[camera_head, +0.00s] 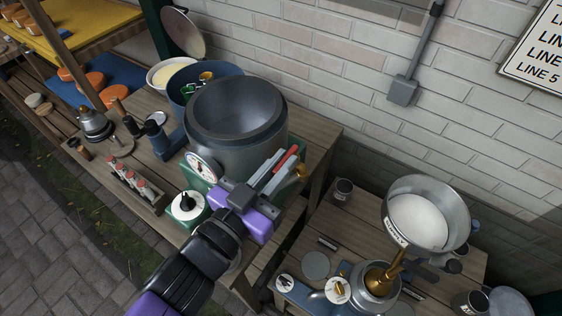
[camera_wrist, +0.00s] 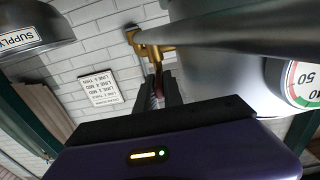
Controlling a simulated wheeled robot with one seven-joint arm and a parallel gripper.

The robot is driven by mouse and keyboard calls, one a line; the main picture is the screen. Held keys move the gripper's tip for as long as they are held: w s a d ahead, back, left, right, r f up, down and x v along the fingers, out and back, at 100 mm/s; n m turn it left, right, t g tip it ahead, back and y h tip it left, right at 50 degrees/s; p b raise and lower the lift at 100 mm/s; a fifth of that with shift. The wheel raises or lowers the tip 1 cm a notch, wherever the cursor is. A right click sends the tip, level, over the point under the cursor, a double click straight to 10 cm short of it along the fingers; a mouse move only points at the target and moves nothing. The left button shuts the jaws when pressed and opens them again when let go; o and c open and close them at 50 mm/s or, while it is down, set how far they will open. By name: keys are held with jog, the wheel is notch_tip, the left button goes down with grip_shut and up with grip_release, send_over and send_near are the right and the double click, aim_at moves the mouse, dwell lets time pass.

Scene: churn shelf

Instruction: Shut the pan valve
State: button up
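The pan is a large grey metal pot (camera_head: 238,112) on a green scale with a round dial (camera_head: 203,167). Its brass valve (camera_head: 302,173) sticks out low on the right side and also shows in the wrist view (camera_wrist: 155,46). A red valve handle (camera_head: 286,157) runs from the brass body towards my gripper. My gripper (camera_head: 276,170) is beside the pot, with its two grey fingers on either side of the red handle. In the wrist view the fingers stand close together with the handle (camera_wrist: 158,80) filling the narrow gap. Finger contact is partly hidden.
A metal supply hopper (camera_head: 425,215) with white contents stands on the lower right table above a metal vessel (camera_head: 372,285). A white-topped green device (camera_head: 188,205) and a rack of small bottles (camera_head: 135,187) are left of my gripper. The brick wall (camera_head: 340,65) bounds the back.

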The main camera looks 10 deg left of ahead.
aim_at(273, 175)
jog(key=o, duration=0.4)
jog(key=shift+f, duration=0.25)
jog(key=shift+c, duration=0.2)
jog(key=shift+o, duration=0.2)
jog(key=shift+r, duration=0.1)
jog(key=shift+b+v, duration=0.75)
jog(key=shift+v, duration=3.15)
